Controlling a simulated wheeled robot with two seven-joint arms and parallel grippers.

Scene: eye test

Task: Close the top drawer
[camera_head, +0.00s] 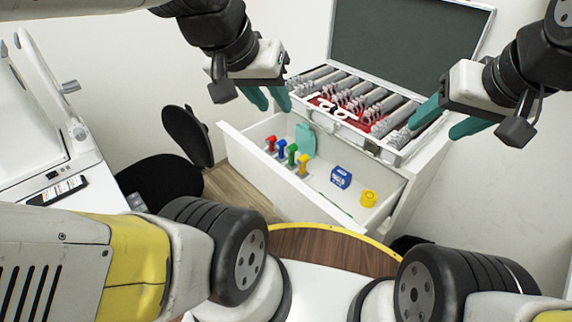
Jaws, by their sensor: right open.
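The white top drawer (293,190) is pulled out from the white cabinet (428,165), its front panel facing the lower left. Inside it lie several small coloured handled items (291,153), a teal piece (305,140), a blue box (341,177) and a yellow round item (368,198). My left gripper (269,100) is above the drawer's back left part, its teal fingers slightly apart and empty. My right gripper (447,120) is open and empty beside the case on the cabinet's right side. Neither gripper visibly touches the drawer front.
An open case (397,158) with several rows of lenses stands on the cabinet top, lid raised. A black chair (160,180) is left of the drawer. A white device (40,130) stands at the far left. A brown round surface with yellow edge (330,248) is in front.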

